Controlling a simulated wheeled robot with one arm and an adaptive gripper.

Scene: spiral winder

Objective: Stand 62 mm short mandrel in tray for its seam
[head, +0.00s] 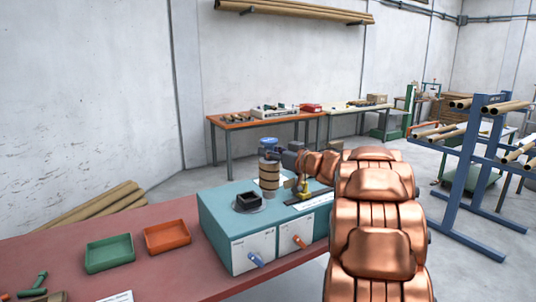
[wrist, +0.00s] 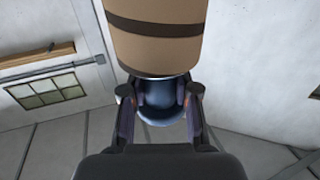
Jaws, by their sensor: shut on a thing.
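My gripper (wrist: 160,104) is shut on the blue-grey metal end of a mandrel (wrist: 160,98). A tan wound tube with dark bands (wrist: 155,40) is around the mandrel. In the head view, the mandrel's metal end (head: 267,143) is at the top and the banded tube (head: 269,172) is below it, roughly upright, at the teal machine box. I cannot tell whether its lower end touches the box. A green tray (head: 109,267) and an orange tray (head: 167,249) lie on the red bench to the left; both look empty.
The teal box (head: 225,224) carries a black square socket (head: 248,202) and a brass-coloured fitting (head: 303,187). A green tool (head: 36,286) lies at the bench's left.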

